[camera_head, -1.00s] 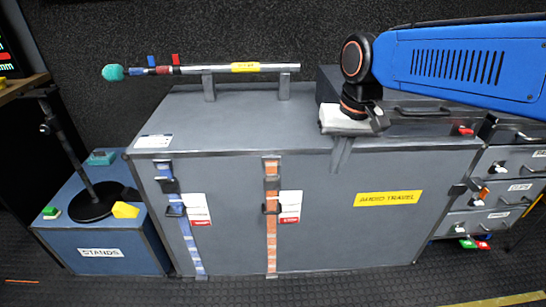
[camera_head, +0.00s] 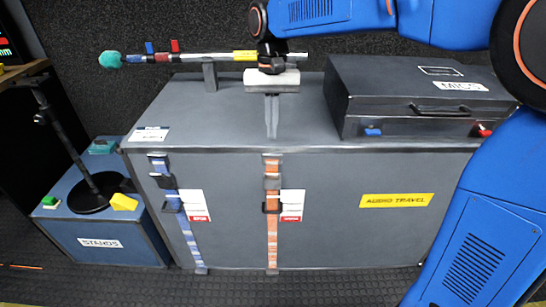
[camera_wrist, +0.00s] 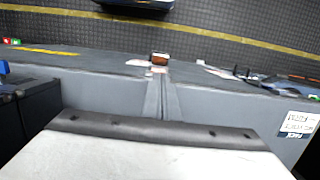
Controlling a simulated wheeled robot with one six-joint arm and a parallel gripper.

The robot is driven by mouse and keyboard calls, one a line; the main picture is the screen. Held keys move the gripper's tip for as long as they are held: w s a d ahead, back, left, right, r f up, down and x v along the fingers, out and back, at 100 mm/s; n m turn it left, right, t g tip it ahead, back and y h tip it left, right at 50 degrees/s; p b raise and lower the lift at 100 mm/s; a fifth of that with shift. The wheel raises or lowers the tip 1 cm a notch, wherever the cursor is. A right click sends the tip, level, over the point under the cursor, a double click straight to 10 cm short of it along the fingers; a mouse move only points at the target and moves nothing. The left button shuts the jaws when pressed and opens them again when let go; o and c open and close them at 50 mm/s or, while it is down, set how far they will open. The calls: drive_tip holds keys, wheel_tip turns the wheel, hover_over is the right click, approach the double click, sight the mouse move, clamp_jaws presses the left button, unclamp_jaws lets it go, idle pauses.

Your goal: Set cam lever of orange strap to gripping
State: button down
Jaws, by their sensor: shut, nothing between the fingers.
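I cannot tell the cam lever's setting at this size. My gripper (camera_head: 272,133) is shut and empty, pointing down over the case top, above and behind the strap's upper end. In the wrist view, my gripper's narrow fingers (camera_wrist: 161,112) point toward the orange strap's top (camera_wrist: 160,57) at the case edge. They look apart from the strap.
A blue strap (camera_head: 187,232) with its own tag hangs to the left. A black MICS case (camera_head: 400,100) sits on the case top at right. A microphone boom (camera_head: 200,57) rests on posts behind my gripper. The floor in front is clear.

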sight(272, 174)
drive_tip(key=shift+f, duration=0.1)
idle(0.3)
drive_tip(key=f, duration=0.3)
drive_tip(key=s+f, duration=0.1)
drive_tip(key=f, duration=0.5)
drive_tip(key=shift+s+f, duration=0.3)
drive_tip(key=shift+f, duration=0.1)
drive_tip(key=shift+s+t, duration=0.55)
drive_tip(key=shift+t, duration=0.15)
drive_tip(key=shift+s+a+f+t, duration=0.1)
drive_tip(key=shift+s+t, duration=0.2)
drive_tip(key=shift+t, duration=0.1)
drive_tip(key=shift+s+f+t, duration=0.5)
drive_tip(key=shift+s+t, duration=0.1)
drive_tip(key=shift+s, duration=0.25)
drive_tip(key=shift+s+f+t, duration=0.5)
drive_tip(key=shift+s+t, duration=0.1)
drive_tip(key=shift+s, duration=0.25)
drive_tip(key=shift+s+f, duration=0.55)
drive_tip(key=shift+f, duration=0.2)
drive_tip(key=shift+w, duration=0.15)
